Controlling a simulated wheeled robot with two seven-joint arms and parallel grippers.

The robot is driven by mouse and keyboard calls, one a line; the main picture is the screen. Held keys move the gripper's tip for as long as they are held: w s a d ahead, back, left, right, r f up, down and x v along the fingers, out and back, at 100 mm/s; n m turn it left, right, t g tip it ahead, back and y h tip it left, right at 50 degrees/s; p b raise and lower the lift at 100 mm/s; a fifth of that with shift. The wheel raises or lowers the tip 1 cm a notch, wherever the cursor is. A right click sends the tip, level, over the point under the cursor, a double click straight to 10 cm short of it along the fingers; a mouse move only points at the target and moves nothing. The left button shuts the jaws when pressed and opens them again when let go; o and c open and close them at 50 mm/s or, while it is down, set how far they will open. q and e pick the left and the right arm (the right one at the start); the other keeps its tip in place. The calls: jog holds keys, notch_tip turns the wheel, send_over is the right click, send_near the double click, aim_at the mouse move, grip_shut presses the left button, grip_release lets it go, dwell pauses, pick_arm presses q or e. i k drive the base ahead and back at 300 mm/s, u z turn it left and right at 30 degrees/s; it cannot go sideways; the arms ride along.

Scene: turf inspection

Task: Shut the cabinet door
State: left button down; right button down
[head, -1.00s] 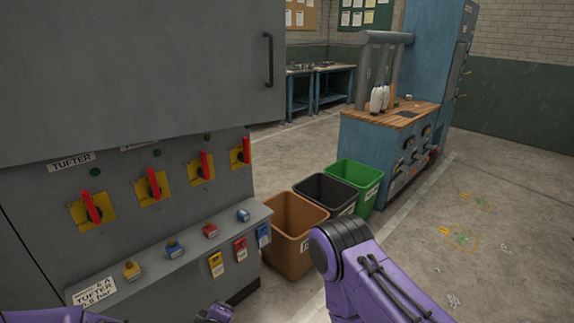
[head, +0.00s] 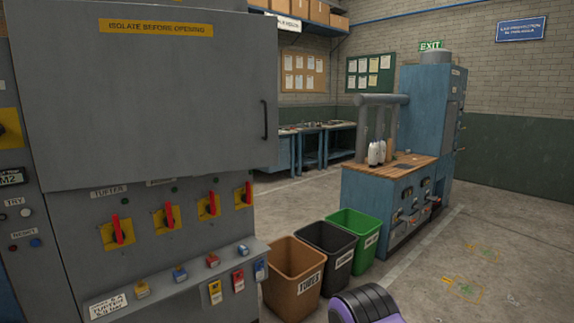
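The cabinet door (head: 150,100) is a large grey panel with a yellow "ISOLATE BEFORE OPENING" label (head: 156,27) and a dark vertical handle (head: 265,120) near its right edge. It belongs to the grey cabinet (head: 80,220) at the left. The door seems to stand out from the cabinet front, its right edge reaching past the cabinet's lower body, so it looks ajar; how far I cannot tell. The inside is hidden behind it. Neither gripper shows; only a purple link of my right arm is at the bottom edge.
Below the door are several red rotary switches (head: 118,229) and a ledge (head: 185,275) with coloured padlocks and tags. Brown (head: 290,270), black (head: 326,250) and green (head: 353,233) bins stand right of the cabinet. A blue wood-topped bench (head: 390,180) is beyond. Floor is clear at right.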

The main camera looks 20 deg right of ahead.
aim_at(112, 92)
jog(key=z, duration=0.7)
jog(key=i, duration=1)
jog(key=u, duration=0.1)
